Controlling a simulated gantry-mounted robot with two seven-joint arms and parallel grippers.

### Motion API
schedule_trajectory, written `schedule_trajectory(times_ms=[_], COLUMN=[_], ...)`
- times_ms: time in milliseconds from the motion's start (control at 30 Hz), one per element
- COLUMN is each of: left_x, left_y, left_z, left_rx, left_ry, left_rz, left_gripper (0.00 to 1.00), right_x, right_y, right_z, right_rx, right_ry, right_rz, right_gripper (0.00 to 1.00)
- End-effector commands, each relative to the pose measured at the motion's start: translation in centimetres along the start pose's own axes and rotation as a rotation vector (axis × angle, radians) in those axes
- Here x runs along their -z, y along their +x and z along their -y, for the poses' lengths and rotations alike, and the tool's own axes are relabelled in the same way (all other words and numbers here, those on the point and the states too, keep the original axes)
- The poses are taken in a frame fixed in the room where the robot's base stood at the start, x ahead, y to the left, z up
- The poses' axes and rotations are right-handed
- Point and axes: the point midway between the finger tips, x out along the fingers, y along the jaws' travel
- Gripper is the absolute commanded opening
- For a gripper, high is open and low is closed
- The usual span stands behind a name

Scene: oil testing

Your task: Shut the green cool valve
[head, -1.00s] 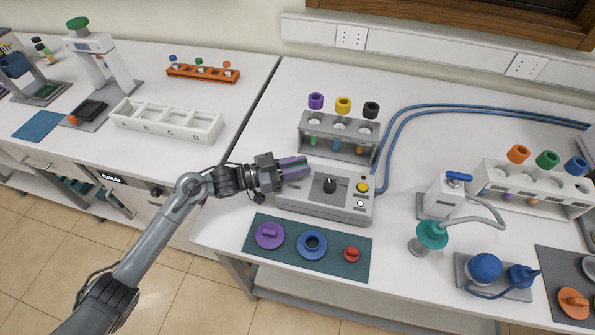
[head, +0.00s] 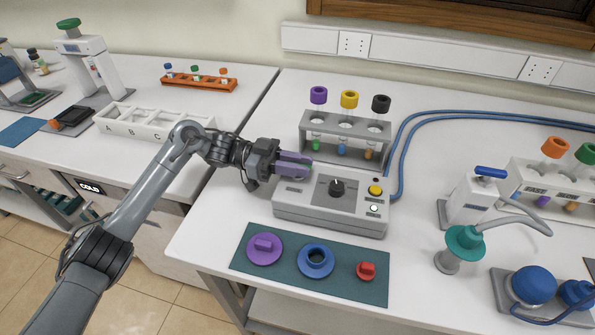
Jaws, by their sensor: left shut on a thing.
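My left gripper (head: 294,164) is at the back left corner of the grey control box (head: 325,215), its fingers pointing right. It is shut on the green cool valve (head: 308,172), which shows only as a small green sliver at the fingertips. The fingers hide most of the valve, so I cannot tell how far it is turned. The box also carries a black knob (head: 337,187), a yellow button (head: 375,190) and a small white button (head: 374,208). My right gripper is not in view.
A tube rack (head: 347,124) stands close behind the box. A teal mat (head: 235,262) with purple, blue and red parts lies in front. Blue hoses (head: 440,112) run off to the right. A teal-topped piece (head: 465,240) and a blue-handled unit (head: 470,200) stand at right.

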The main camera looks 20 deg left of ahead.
Motion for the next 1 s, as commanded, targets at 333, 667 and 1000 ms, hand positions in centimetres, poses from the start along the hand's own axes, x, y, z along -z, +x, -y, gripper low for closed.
schedule_trajectory(times_ms=[333,667,1000], left_x=[0.14,0.09,-0.08], left_y=[0.16,0.13,-0.72], left_z=[-0.06,-0.04,0.03], left_rx=[-0.010,-0.009,-0.006], left_ry=[0.002,0.002,0.002], left_rz=[-0.002,-0.001,0.001], left_gripper=[0.00,0.43,0.43], right_x=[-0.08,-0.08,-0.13], right_y=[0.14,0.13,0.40], right_z=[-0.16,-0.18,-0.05], right_rx=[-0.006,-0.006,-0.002], right_ry=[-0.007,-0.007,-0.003], right_rz=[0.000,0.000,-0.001], right_gripper=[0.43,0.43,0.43])
